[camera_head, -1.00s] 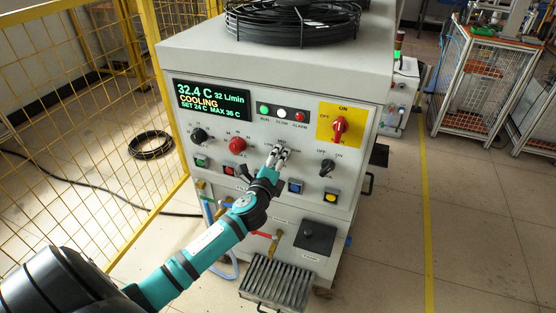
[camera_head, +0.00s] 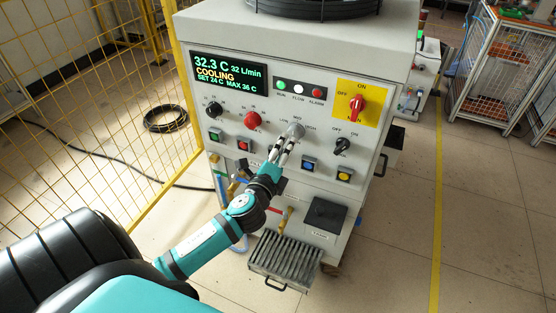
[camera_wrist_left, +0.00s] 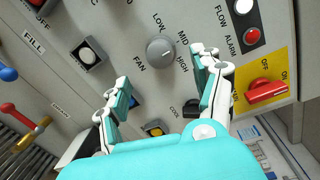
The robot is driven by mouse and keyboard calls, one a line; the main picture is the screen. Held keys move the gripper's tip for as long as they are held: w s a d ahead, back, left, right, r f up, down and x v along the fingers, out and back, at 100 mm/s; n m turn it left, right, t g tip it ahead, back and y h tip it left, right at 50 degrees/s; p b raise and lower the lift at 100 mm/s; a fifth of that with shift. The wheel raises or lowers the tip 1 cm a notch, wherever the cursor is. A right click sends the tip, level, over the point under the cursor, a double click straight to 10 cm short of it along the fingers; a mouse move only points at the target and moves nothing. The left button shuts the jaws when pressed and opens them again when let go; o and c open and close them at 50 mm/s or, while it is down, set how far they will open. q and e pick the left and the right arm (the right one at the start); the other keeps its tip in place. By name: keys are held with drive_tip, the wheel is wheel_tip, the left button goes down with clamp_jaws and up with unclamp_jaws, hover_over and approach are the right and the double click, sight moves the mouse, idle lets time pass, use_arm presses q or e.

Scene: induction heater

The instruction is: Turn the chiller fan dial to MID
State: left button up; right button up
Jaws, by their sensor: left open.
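The grey round fan dial (camera_head: 295,131) is on the chiller's front panel, under the MID label and between LOW and HIGH. In the left wrist view the fan dial (camera_wrist_left: 160,53) sits beside the word FAN, with LOW, MID and HIGH around it. I cannot tell for certain where its pointer aims. My left gripper (camera_head: 283,147) is open and empty, just below and in front of the dial. In the left wrist view my left gripper (camera_wrist_left: 160,67) has its fingers spread to either side of the dial, apparently apart from it. My right gripper is not in view.
A red knob (camera_head: 252,120) is left of the dial and a black OFF/ON switch (camera_head: 342,146) is right of it. Push buttons, including a blue one (camera_head: 308,164), lie below. A red main switch (camera_head: 356,104) is at upper right. A yellow mesh fence (camera_head: 90,130) stands left.

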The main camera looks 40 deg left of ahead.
use_arm(q)
drive_tip(key=v, duration=0.4)
idle(0.4)
drive_tip(key=s+d+f+n+g+h, duration=0.1)
drive_tip(key=s+f+n+g, duration=0.2)
drive_tip(key=f, duration=0.9)
drive_tip(key=s+f+n+g+h, duration=0.15)
drive_tip(key=s+f, duration=0.25)
drive_tip(key=f, duration=0.7)
drive_tip(key=s+d+f+n+g, duration=0.15)
drive_tip(key=s+f+g, duration=0.25)
drive_tip(key=f, duration=0.8)
drive_tip(key=s+d+f+n+g, duration=0.2)
drive_tip(key=s+f, duration=0.4)
drive_tip(key=s, duration=0.4)
drive_tip(key=s+d+f+n+g+h, duration=0.1)
drive_tip(key=s+d+f+n+g, duration=0.1)
drive_tip(key=s+f, duration=0.4)
drive_tip(key=s+d+f+n+g+h, duration=0.1)
drive_tip(key=s+d+f+n+g, duration=0.2)
drive_tip(key=s+f, duration=0.4)
drive_tip(key=s+d+n, duration=0.1)
drive_tip(key=s+n, duration=0.1)
drive_tip(key=s, duration=0.5)
drive_tip(key=shift+p, duration=0.4)
drive_tip(key=shift+s+d, duration=0.1)
drive_tip(key=shift+d, duration=0.05)
